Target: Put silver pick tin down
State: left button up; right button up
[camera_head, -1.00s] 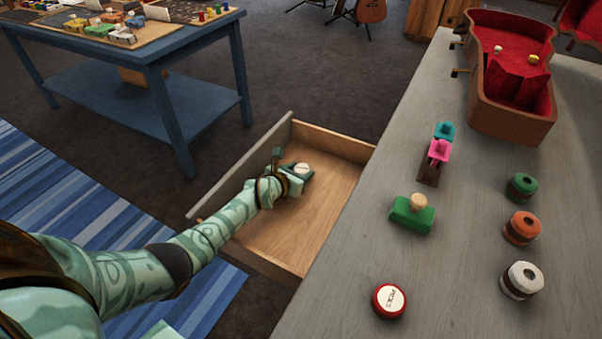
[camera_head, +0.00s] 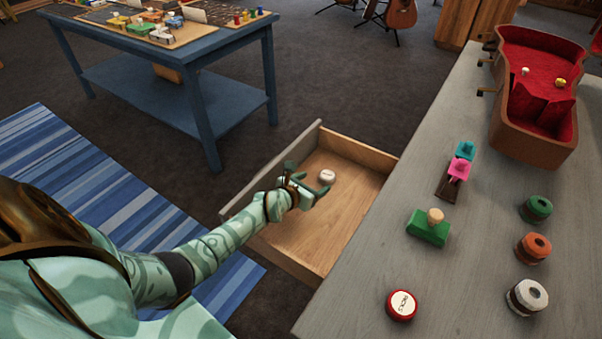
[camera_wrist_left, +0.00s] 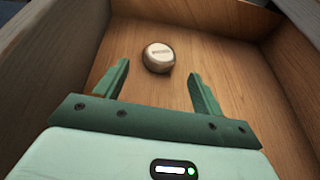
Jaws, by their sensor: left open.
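The silver pick tin (camera_head: 327,176), a small round tin with a pale top, rests on the wooden floor of the open drawer (camera_head: 300,225). In the left wrist view the tin (camera_wrist_left: 158,57) lies just beyond the fingertips, with bare drawer floor around it. My left gripper (camera_head: 308,183) is over the drawer, open and empty, apart from the tin. In the left wrist view its two green fingers (camera_wrist_left: 158,78) are spread wide on either side of free space. My right gripper is not in view.
The grey counter (camera_head: 370,265) beside the drawer holds a red tin (camera_head: 402,305), a green block with a knob (camera_head: 428,227), pink and teal pieces, several round spools and an open red-lined case (camera_head: 535,130). A blue table (camera_head: 170,85) stands behind.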

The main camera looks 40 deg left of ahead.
pick_arm(q)
jog(key=p+v, duration=0.2)
jog(key=v, duration=0.2)
jog(key=shift+s+r, duration=0.15)
jog(key=shift+r, duration=0.05)
jog(key=shift+s+f, duration=0.15)
jog(key=shift+s, duration=0.1)
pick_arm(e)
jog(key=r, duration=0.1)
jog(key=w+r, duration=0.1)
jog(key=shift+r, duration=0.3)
